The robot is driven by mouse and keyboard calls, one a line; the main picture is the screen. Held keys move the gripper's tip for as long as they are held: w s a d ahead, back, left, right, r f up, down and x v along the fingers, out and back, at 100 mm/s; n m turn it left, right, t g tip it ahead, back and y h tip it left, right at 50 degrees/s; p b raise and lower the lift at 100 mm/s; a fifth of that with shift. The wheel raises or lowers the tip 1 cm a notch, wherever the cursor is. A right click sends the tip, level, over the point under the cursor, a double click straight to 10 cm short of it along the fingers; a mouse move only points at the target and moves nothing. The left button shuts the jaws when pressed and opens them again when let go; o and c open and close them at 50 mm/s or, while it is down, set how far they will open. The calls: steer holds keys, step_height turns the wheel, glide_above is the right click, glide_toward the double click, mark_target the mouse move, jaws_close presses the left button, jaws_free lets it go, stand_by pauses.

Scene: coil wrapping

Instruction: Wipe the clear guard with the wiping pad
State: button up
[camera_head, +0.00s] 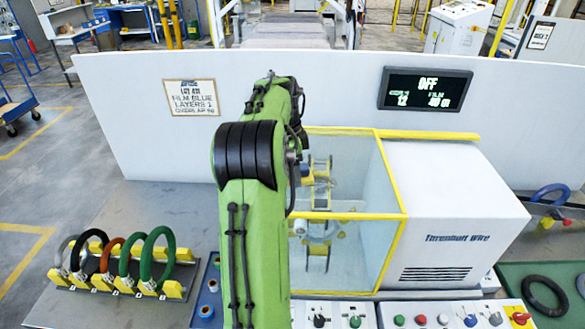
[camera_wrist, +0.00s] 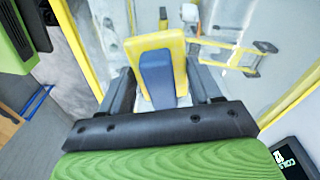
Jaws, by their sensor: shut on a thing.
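The clear guard (camera_head: 385,215) is a see-through box with yellow edges, in front of the white panel and left of the white machine housing. Its yellow-edged panes also show in the wrist view (camera_wrist: 283,62). My gripper (camera_wrist: 160,88) is shut on the wiping pad, a yellow plate with a blue block (camera_wrist: 157,78), held between its two dark fingers. In the head view my green arm hides the gripper and most of the pad. The pad is close to the guard; I cannot tell whether they touch.
Inside the guard are yellow-and-metal reel parts (camera_head: 319,185). A rack (camera_head: 172,291) of coloured coils stands at left. Buttons (camera_head: 355,321) line the front. The white housing (camera_head: 450,210) blocks the right.

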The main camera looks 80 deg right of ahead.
steer(key=shift+a, duration=0.1)
steer(key=shift+f+b, duration=0.8)
steer(key=shift+f, duration=0.2)
